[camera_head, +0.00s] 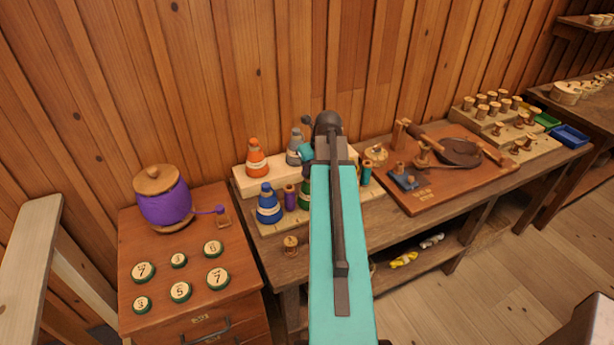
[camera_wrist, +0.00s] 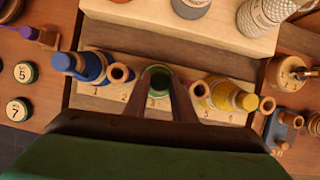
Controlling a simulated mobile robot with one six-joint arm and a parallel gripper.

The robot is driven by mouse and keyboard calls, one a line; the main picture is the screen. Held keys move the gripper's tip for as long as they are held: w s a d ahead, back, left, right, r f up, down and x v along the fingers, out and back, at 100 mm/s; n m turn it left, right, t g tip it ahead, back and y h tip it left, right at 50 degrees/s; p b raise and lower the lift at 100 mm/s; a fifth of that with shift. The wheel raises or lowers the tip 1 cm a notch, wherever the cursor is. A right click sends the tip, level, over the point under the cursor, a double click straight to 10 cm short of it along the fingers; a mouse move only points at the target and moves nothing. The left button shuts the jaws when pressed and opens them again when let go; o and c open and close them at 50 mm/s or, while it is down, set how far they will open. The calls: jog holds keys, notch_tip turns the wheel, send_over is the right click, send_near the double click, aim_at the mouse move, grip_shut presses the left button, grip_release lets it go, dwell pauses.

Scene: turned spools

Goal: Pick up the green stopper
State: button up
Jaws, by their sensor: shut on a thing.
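My gripper (camera_wrist: 161,92) is shut on the green stopper (camera_wrist: 159,80), which shows as a dark green round top between the two fingers in the wrist view. A pale ring edges it, above slot 3 of the numbered wooden rack (camera_wrist: 140,106). Whether it still sits in its bottle cannot be told. In the head view, a green bottle (camera_head: 304,196) stands partly behind my teal arm, which hides my fingertips and the stopper.
Spools stand close to both fingers. Behind is a raised step with an orange bottle (camera_head: 256,160) and a grey bottle (camera_head: 294,150). A purple jar (camera_head: 165,205) and round numbered pieces are on the left cabinet. A wooden tool board (camera_head: 430,185) lies to the right.

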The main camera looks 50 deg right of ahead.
jog(key=shift+r, duration=0.15)
jog(key=shift+r+b, duration=0.85)
jog(key=shift+r, duration=0.65)
jog(key=s+a+b, duration=0.2)
jog(key=s+b, duration=0.5)
jog(key=b, duration=0.1)
jog(key=s+a+r+b, duration=0.1)
jog(key=s+a+b, duration=0.2)
jog(key=s+b, duration=0.5)
jog(key=shift+a+r+b, duration=0.3)
jog(key=shift+b, duration=0.05)
dwell(0.4)
jog(key=shift+a, duration=0.1)
